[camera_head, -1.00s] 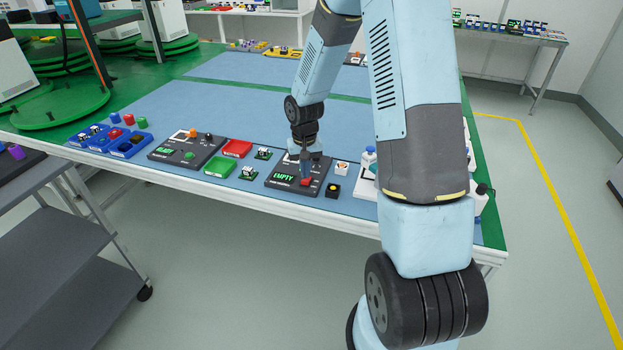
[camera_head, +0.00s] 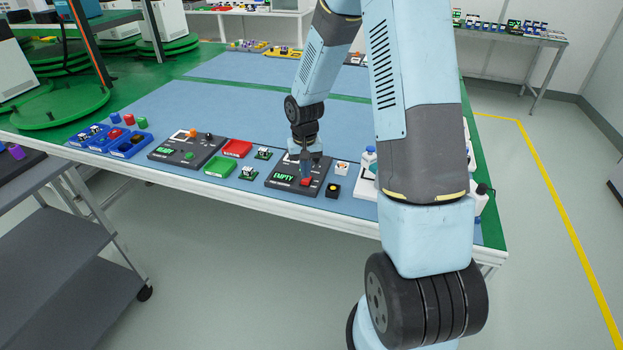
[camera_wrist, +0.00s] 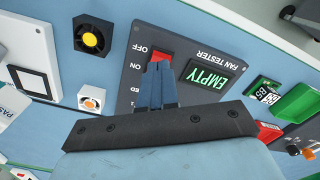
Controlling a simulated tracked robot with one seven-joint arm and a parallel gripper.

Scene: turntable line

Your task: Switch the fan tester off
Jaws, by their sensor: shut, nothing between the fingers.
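The fan tester (camera_head: 315,187) is a dark grey box near the front edge of the blue-topped bench. Its green display (camera_wrist: 207,74) reads EMPTY. In the wrist view its panel shows the words OFF and ON beside a red switch (camera_wrist: 159,56). The red switch also shows in the head view (camera_head: 307,182). My gripper (camera_wrist: 158,68) is shut and empty, with its fingertips at the red switch on the ON side. I cannot tell whether they touch it. The fingers hide part of the switch, so its tilt is unclear.
A black fan with a yellow hub (camera_wrist: 90,38) and a white fan with an orange hub (camera_wrist: 91,101) lie beside the tester. A green tray (camera_head: 219,166), a red tray (camera_head: 237,148) and a second dark tester (camera_head: 205,146) stand to its left in the head view.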

